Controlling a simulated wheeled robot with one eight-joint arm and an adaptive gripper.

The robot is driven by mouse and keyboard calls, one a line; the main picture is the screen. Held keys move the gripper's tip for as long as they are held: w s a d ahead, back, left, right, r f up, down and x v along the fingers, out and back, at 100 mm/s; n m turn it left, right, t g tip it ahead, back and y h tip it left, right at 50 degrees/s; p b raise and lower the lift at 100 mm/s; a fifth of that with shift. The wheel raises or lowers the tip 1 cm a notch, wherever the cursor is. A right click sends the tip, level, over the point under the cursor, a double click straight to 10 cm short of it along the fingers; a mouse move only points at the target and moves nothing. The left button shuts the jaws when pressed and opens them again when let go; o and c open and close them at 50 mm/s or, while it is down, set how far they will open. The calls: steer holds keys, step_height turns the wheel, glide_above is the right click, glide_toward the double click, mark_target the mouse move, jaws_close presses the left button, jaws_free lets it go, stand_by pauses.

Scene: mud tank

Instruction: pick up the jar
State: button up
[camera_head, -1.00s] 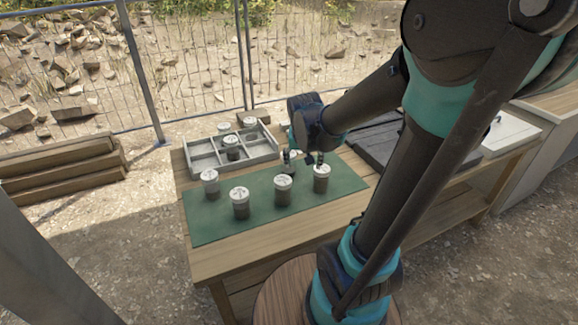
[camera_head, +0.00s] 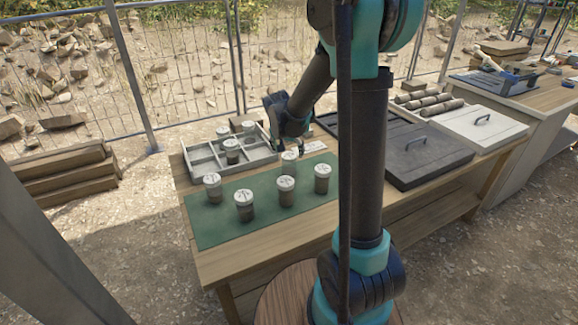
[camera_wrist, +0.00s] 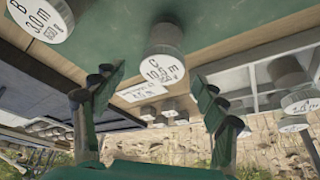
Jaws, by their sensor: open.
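Several grey jars with white, marked lids stand on the green mat (camera_head: 222,222). The backmost mat jar (camera_head: 289,163) is just in front of my gripper (camera_head: 290,147). In the wrist view, the jar marked C (camera_wrist: 164,66) stands between the lines of my two spread fingers, beyond their tips. My gripper (camera_wrist: 157,88) is open and empty, with the jaws apart. A jar marked B (camera_wrist: 40,25) shows at the upper left of the wrist view. Which jar the task means cannot be told.
A grey divided tray (camera_head: 262,158) with several jars stands left of my gripper. A white label card (camera_wrist: 140,91) lies by the mat edge. A dark lidded panel (camera_head: 428,160) and a pale one (camera_head: 480,127) lie to the right. The mat's front left is clear.

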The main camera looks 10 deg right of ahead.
mark_target(290, 163)
steer(key=shift+x, duration=4.5)
steer(key=shift+a, duration=0.2)
steer(key=c, duration=1.6)
steer(key=shift+r, duration=0.1)
